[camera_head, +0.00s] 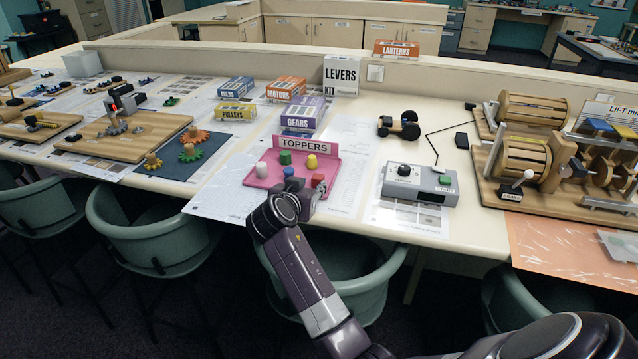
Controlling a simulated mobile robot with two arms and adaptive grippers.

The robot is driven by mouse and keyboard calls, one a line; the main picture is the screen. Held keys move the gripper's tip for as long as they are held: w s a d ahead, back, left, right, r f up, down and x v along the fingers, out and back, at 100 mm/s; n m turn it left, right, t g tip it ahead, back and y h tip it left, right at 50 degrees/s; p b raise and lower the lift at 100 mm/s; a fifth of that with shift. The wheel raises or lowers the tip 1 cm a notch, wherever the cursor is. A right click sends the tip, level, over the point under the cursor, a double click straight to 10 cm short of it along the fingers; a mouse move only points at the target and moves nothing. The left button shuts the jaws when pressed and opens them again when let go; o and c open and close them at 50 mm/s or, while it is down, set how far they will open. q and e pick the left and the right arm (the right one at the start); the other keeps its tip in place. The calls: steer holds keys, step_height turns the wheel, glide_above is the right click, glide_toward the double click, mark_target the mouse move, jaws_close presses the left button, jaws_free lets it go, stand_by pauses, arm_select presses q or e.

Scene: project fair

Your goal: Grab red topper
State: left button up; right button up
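The red topper (317,179) stands at the right front of the pink toppers tray (262,183), partly hidden by my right gripper. My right gripper (309,187) is low at the tray's front edge, with its fingers apart. The red topper shows just beyond the fingers, close to the right one; I cannot tell whether they touch. A white topper (261,169), a green topper (285,158), a yellow topper (311,161) and a blue topper (288,171) are also on the tray. My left gripper is not in view.
A pink TOPPERS sign (303,143) stands at the tray's back edge. A grey control box (419,184) is to the right. Boxes marked gears (302,113) and pulleys (235,112) stand behind. A green chair (345,265) is below the table's front edge.

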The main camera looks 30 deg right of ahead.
mark_target(316, 180)
steer(key=shift+w+d, duration=0.45)
steer(key=shift+d, duration=0.15)
steer(key=p+x, duration=0.1)
steer(key=x, duration=0.4)
steer(key=shift+p, duration=0.35)
steer(key=shift+a, duration=0.1)
steer(key=c, duration=0.7)
